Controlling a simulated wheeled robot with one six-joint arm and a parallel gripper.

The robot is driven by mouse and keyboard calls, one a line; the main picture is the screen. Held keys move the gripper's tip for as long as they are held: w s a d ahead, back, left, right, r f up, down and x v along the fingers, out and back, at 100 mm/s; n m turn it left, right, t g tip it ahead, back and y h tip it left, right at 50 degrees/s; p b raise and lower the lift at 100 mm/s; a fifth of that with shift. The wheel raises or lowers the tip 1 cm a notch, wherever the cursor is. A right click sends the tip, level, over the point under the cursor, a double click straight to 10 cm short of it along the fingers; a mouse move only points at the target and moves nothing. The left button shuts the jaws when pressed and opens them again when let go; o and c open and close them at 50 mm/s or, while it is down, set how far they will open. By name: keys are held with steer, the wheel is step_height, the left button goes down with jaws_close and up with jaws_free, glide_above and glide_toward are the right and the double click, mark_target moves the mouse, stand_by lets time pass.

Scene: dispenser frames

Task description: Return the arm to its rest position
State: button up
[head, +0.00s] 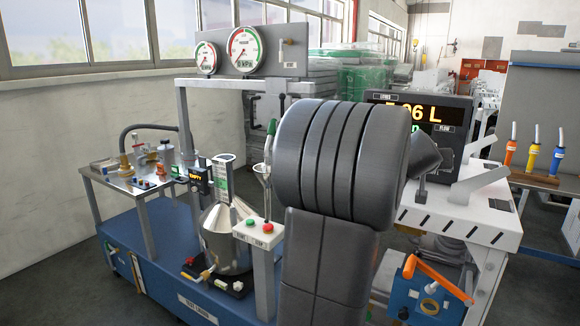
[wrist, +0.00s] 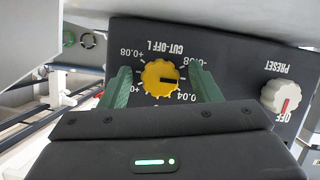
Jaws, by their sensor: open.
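My gripper (wrist: 159,71) shows in the wrist view with its two green fingers apart. A yellow knob (wrist: 160,78) on a dark panel labelled CUT-OFF L sits between the fingers in the picture, with visible gaps on both sides. Its dark pointer line points right. The labels appear upside down. Whether the fingers reach around the knob or stop short of it, I cannot tell. In the head view my dark grey arm fills the centre and hides most of what lies behind it, and I cannot make out my gripper there.
A white PRESET knob (wrist: 281,97) sits right of the yellow one. In the head view, a litre display (head: 420,112), a button box (head: 258,234), a steel vessel (head: 225,240) and gauges (head: 244,49) surround my arm. An orange-handled valve (head: 440,278) is at lower right. Floor shows at left.

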steer(key=shift+r+m+t+y+p, duration=0.2)
steer(key=shift+m+t+y+p, duration=0.7)
steer(key=shift+p, duration=2.3)
steer(key=shift+f+m+p, duration=0.15)
steer(key=shift+m+p, duration=0.65)
